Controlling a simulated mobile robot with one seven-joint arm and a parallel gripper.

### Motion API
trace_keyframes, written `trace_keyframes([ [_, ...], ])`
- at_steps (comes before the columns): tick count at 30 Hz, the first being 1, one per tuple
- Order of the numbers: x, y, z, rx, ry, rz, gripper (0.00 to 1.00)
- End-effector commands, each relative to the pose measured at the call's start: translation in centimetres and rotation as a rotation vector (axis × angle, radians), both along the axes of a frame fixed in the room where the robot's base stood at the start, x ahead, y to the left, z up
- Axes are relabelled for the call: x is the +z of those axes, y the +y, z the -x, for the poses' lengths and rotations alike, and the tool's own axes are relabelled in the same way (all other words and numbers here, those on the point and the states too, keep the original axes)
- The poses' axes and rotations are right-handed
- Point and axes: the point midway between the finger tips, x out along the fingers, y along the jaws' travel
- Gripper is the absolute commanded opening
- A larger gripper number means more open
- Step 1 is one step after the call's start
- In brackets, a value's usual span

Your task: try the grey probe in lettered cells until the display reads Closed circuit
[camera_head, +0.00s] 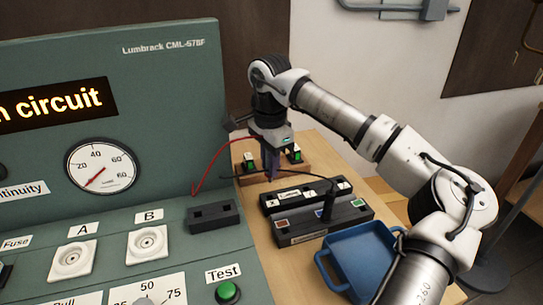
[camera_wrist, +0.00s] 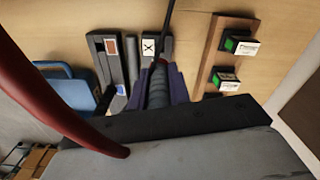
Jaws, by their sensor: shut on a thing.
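My gripper (camera_head: 270,160) is shut on the grey probe, over or near the wooden strip behind the black blocks. In the wrist view the ribbed grey probe (camera_wrist: 157,88) sits between the purplish fingers. Whether its tip is in a cell or above one is hidden. The lettered cells are on dark blocks; one white label with an X (camera_wrist: 150,47) shows just beside the probe in the wrist view. The display (camera_head: 55,106) is cut off at the left and reads "n circuit" in orange.
A red wire (camera_head: 208,160) runs from the gripper area to the green panel (camera_head: 165,95). A dark probe (camera_head: 328,205) stands in the front block (camera_head: 352,223). A blue tray (camera_head: 365,262) lies in front. Green-marked blocks (camera_head: 249,162) sit on the wooden strip. A black two-hole holder (camera_head: 213,217) is on the panel.

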Motion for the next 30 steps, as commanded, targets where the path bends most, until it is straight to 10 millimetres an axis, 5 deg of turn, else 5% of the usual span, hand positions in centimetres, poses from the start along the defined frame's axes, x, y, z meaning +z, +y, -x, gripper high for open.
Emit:
trace_keyframes([
  [30,-6.2,0.0,0.0,0.0,0.001,0.001,0.0],
])
